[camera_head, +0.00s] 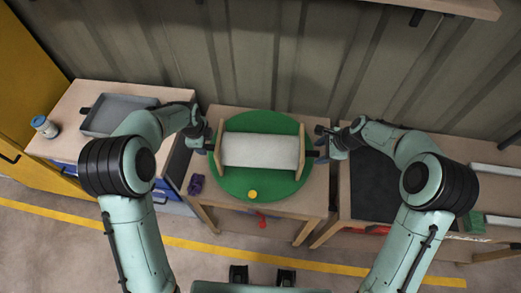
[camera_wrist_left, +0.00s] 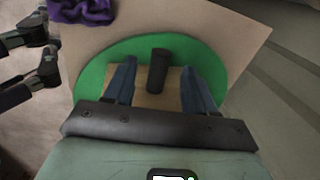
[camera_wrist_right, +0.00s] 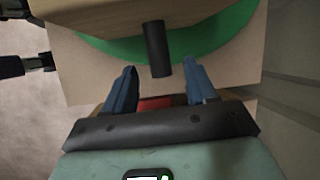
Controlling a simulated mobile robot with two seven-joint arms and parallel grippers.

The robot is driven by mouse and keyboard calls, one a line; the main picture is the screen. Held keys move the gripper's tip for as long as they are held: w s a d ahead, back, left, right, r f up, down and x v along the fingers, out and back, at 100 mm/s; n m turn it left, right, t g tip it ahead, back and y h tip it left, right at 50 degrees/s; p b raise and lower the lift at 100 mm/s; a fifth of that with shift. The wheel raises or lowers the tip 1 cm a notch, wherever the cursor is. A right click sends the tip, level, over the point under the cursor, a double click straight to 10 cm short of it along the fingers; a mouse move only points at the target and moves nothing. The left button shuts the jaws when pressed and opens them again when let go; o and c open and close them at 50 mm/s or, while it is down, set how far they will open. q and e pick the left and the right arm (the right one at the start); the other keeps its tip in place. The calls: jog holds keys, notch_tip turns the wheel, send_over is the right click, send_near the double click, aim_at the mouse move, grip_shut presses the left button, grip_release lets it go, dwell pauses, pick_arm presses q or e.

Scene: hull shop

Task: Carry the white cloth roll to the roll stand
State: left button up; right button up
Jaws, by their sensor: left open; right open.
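The white cloth roll (camera_head: 261,150) lies level between two upright wooden end boards (camera_head: 219,141) above a round green mat (camera_head: 257,189) on the middle table. A black bar end (camera_wrist_left: 158,68) sticks out of the left board; in the left wrist view it lies between the open fingers of my left gripper (camera_head: 208,144). I cannot pick out a separate roll stand.
A purple cloth (camera_head: 196,184) and a yellow disc (camera_head: 252,194) lie near the middle table's front. A grey tray (camera_head: 112,117) and a jar (camera_head: 44,127) stand on the left cabinet. A dark mat (camera_head: 374,187) covers part of the right table. A corrugated wall (camera_head: 260,60) stands behind.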

aim_at(206, 147)
pick_arm(q)
jog(key=shift+w+f, duration=0.2)
jog(key=shift+f, duration=0.65)
jog(key=shift+w+f, duration=0.15)
jog(key=shift+f, duration=0.7)
jog(key=shift+w+f, duration=0.2)
jog(key=shift+f, duration=0.65)
pick_arm(e)
jog(key=shift+x, duration=2.6)
pick_arm(q)
grip_shut()
pick_arm(e)
grip_shut()
pick_arm(q)
jog(key=shift+r, duration=0.1)
pick_arm(e)
jog(key=shift+r, duration=0.1)
